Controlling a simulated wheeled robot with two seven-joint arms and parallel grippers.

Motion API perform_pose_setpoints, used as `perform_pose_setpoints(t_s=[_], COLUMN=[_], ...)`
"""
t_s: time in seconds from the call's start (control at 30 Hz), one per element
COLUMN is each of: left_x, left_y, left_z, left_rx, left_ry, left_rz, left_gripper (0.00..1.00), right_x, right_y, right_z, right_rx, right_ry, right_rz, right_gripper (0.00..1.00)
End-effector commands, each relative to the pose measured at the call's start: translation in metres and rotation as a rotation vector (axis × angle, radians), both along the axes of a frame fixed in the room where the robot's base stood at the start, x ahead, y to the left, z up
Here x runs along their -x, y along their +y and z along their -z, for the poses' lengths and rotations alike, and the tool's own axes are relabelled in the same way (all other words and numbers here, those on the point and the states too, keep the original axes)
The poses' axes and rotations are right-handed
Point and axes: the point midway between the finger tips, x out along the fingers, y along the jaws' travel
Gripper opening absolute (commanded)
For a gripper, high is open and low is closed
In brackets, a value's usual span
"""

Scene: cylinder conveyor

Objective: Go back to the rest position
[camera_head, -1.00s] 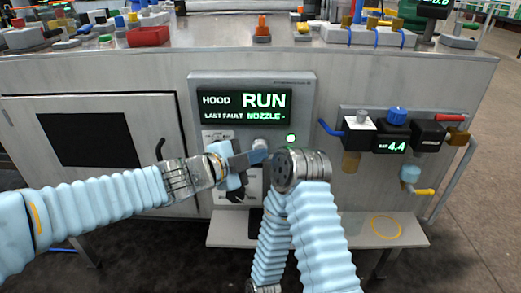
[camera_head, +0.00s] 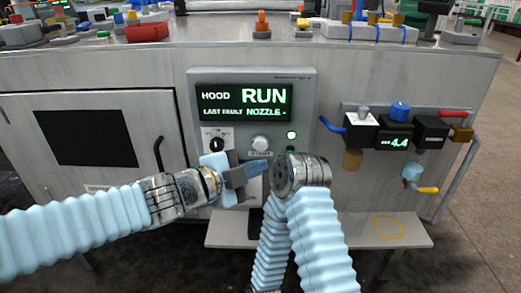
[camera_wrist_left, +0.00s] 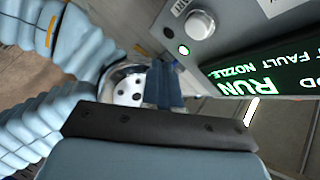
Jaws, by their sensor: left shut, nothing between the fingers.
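My left gripper (camera_head: 258,170) is shut and empty in front of the lower part of the grey control panel (camera_head: 302,100). Its fingertips are below the round silver knob (camera_head: 261,144) and seem apart from it. In the left wrist view the blue fingers (camera_wrist_left: 165,84) lie together, close to my silver arm joint. The panel's display (camera_head: 243,102) reads HOOD RUN and LAST FAULT NOZZLE. A green lamp (camera_head: 291,135) is lit beside the knob. My right arm (camera_head: 318,235) rises in the middle, but its gripper does not show.
A dark selector switch (camera_head: 215,144) is left of the knob. A cabinet door with a black window (camera_head: 87,138) is at left. Valves and a gauge reading 4.4 (camera_head: 397,142) are at right. A low shelf (camera_head: 356,229) juts out below. A red tray (camera_head: 147,32) stands on the bench top.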

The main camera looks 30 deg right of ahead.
Motion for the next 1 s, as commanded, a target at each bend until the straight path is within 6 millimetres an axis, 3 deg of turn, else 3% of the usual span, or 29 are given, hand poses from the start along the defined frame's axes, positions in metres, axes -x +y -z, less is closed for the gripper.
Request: perform_pose_setpoints(t_s=[0.67, 0.73, 0.87, 0.97, 1.0], left_x=[0.007, 0.001, -0.028, -0.058, -0.068], left_y=[0.005, 0.008, 0.030, 0.066, 0.084], left_z=[0.000, 0.009, 0.055, 0.119, 0.148], left_rx=[-0.001, -0.005, -0.019, -0.026, -0.025], left_ry=[0.000, 0.033, 0.217, 0.468, 0.580], left_rz=[-0.001, -0.018, -0.122, -0.276, -0.352], left_gripper=[0.00, 0.00, 0.00, 0.00, 0.00], right_x=[0.000, 0.000, 0.001, 0.001, 0.001], right_y=[0.000, 0.001, 0.002, 0.003, 0.004], right_z=[0.002, 0.001, -0.005, -0.012, -0.015], right_rx=[-0.002, -0.002, -0.003, -0.005, -0.007], right_ry=[0.001, 0.001, 0.002, 0.003, 0.003], right_rz=[-0.001, -0.001, -0.002, -0.005, -0.006], right_gripper=[0.00, 0.00, 0.00, 0.00, 0.00])
